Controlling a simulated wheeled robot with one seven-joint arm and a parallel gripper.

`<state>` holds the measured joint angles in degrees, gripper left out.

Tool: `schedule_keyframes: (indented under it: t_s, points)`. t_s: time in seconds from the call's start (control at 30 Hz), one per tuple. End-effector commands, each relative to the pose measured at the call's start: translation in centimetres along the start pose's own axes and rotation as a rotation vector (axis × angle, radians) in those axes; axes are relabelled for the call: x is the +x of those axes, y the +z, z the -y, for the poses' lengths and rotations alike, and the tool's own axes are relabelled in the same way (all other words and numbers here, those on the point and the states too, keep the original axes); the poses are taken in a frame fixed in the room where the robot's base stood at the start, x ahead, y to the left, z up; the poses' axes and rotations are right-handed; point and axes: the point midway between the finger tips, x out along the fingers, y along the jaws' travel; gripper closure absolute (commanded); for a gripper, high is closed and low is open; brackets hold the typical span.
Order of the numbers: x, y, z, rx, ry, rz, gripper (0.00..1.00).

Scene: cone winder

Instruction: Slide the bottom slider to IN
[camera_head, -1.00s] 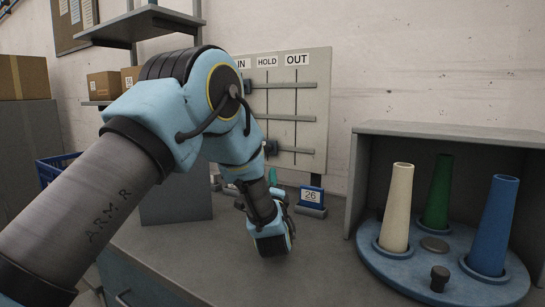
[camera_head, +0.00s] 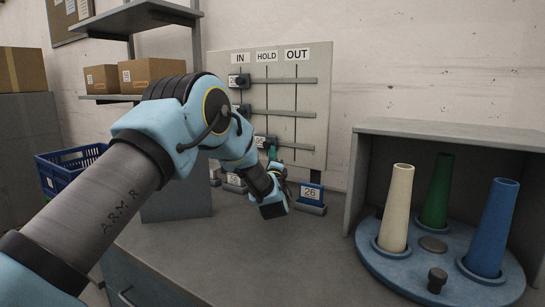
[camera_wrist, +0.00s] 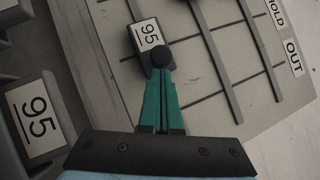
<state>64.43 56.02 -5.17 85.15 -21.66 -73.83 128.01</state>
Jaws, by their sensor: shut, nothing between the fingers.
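The board (camera_head: 312,120) carries columns marked IN, HOLD and OUT and three horizontal rails. The bottom slider (camera_head: 261,140) sits on the lowest rail at about the HOLD column. In the wrist view it shows as a dark block with a white 95 label (camera_wrist: 150,36) and a round black knob. My gripper's green fingers (camera_wrist: 160,74) are shut and empty, with their tips at the knob's lower edge; whether they touch it I cannot tell. In the head view my gripper (camera_head: 272,155) is in front of the board's bottom and partly hidden by my wrist.
The top slider (camera_head: 239,81) and middle slider (camera_head: 242,110) are at IN. Number stands, one marked 26 (camera_head: 311,193), line the bench below the board. A grey housing with cream, green and blue cones (camera_head: 494,225) stands right. The bench front (camera_head: 240,265) is clear.

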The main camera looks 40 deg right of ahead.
Motion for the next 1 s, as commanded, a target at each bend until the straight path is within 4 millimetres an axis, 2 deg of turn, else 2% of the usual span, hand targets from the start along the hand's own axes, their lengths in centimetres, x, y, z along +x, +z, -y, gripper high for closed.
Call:
schedule_keyframes:
  t_s: [0.27, 0.37, 0.53, 0.7, 1.0]
  points:
    - [0.0, 0.1, -0.1, 0.0, 0.0, 0.0, 1.0]
    - [0.6, 0.9, -0.8, 0.001, -0.001, 0.001, 1.0]
    - [2.4, 3.8, -2.6, 0.001, -0.003, 0.003, 1.0]
    - [3.7, 5.6, -3.5, 0.001, -0.002, 0.001, 1.0]
    - [3.9, 5.9, -3.4, -0.001, 0.0, 0.0, 1.0]
